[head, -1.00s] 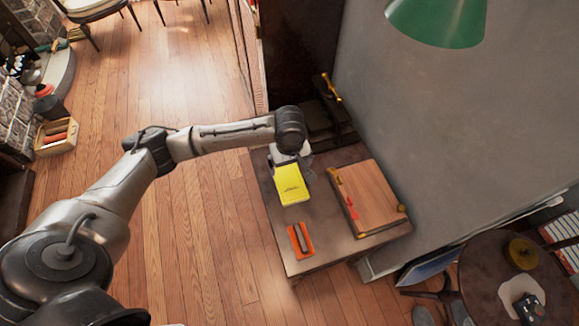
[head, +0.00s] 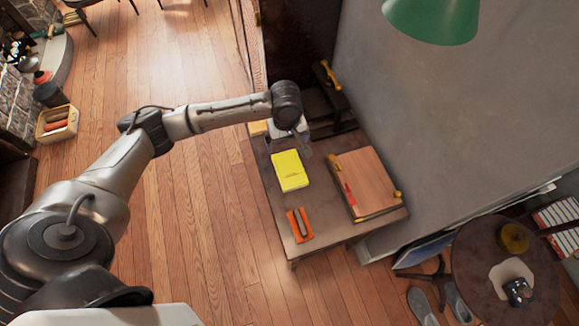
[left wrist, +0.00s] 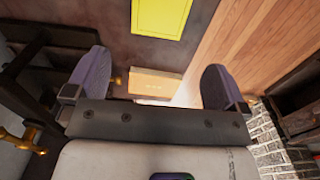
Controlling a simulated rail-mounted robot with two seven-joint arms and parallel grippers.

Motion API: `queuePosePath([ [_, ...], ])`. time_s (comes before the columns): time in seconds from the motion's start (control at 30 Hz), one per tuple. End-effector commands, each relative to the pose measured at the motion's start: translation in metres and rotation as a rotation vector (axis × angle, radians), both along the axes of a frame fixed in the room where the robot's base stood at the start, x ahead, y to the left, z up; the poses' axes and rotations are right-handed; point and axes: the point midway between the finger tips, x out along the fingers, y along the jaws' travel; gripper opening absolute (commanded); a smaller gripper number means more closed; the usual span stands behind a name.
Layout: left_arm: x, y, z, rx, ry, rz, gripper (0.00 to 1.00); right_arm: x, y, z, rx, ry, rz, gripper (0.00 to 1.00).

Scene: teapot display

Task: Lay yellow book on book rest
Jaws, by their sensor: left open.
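The yellow book (head: 290,172) lies on the small dark table, left of the wooden board with brass knobs (head: 369,180) that looks like the book rest. My left gripper (head: 298,140) is at the far end of the yellow book in the head view, its fingers partly hidden by the wrist. In the left wrist view, my left gripper (left wrist: 155,82) is open with nothing held between its fingers. The yellow book (left wrist: 162,14) shows beyond the fingertips, cut by the top edge. My right gripper is not in view.
An orange item with a dark middle (head: 299,225) lies near the table's front edge (head: 330,238). A tan block (left wrist: 155,83) lies beyond the gap between the fingers. A grey wall stands right of the table. A green lamp shade (head: 432,18) hangs above.

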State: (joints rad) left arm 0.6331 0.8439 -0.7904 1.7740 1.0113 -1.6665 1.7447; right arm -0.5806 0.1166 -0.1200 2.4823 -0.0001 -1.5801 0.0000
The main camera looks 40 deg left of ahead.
Motion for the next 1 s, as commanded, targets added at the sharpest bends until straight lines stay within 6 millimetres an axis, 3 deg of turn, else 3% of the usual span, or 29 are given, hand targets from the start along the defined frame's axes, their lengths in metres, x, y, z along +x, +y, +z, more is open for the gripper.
queuePosePath([
  [0.4, -0.001, -0.001, -0.07, 0.0, 0.002, -0.001, 1.0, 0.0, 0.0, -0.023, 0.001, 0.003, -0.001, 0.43],
  [0.83, -0.001, -0.002, -0.092, 0.0, 0.002, -0.001, 1.0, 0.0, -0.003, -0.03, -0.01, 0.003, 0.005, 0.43],
  [1.0, -0.001, -0.003, -0.112, 0.0, 0.002, -0.001, 1.0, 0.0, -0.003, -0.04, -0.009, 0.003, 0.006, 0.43],
])
